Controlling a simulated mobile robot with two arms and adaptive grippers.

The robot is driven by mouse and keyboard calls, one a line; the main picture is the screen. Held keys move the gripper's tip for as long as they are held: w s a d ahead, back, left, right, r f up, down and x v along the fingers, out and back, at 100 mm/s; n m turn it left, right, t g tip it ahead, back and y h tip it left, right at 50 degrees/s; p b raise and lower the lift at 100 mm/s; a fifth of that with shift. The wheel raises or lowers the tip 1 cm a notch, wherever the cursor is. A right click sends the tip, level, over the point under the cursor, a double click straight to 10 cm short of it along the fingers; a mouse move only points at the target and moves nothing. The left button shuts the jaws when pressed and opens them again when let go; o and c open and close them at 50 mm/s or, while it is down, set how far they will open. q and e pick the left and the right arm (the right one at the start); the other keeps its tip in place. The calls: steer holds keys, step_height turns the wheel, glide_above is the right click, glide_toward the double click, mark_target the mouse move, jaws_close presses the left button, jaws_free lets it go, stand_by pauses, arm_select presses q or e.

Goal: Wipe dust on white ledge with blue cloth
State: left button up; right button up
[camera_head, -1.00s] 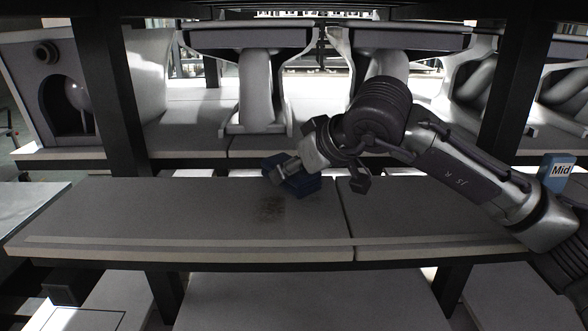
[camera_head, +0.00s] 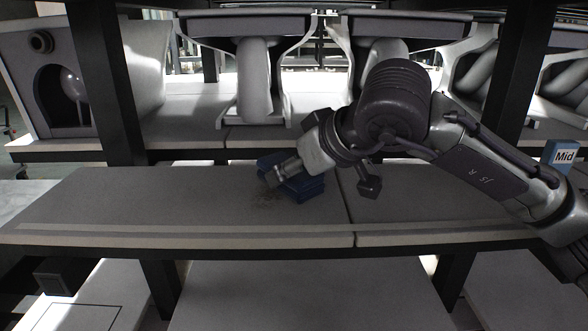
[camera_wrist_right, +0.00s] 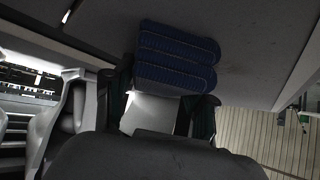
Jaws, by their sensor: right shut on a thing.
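My right gripper (camera_head: 274,178) is shut on the folded blue cloth (camera_head: 303,188), which touches the pale ledge (camera_head: 130,200) left of its seam. The cloth also shows in the right wrist view (camera_wrist_right: 177,62), held between the fingers (camera_wrist_right: 165,110). A faint dark dust patch (camera_head: 268,198) lies on the ledge just in front of and left of the cloth. Part of the patch may be hidden under the cloth and gripper. My left gripper is not in view.
A back shelf (camera_head: 185,140) holds large white ceramic pieces (camera_head: 254,85). Dark upright posts (camera_head: 105,80) stand at left and right. A blue block labelled "Mid" (camera_head: 562,156) stands at the far right. The left part of the ledge is clear.

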mark_target(299, 180)
steer(key=s+b, duration=0.1)
steer(key=s, duration=0.2)
steer(key=shift+s+f, duration=0.15)
steer(key=shift+s, duration=0.05)
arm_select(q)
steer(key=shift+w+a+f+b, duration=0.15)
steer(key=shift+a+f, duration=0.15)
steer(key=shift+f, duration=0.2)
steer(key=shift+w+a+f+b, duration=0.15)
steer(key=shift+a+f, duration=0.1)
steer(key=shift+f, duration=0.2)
arm_select(e)
steer(key=shift+s, duration=0.7)
steer(key=shift+s, duration=0.5)
steer(key=shift+s+b, duration=0.65)
steer(key=shift+s, duration=1.55)
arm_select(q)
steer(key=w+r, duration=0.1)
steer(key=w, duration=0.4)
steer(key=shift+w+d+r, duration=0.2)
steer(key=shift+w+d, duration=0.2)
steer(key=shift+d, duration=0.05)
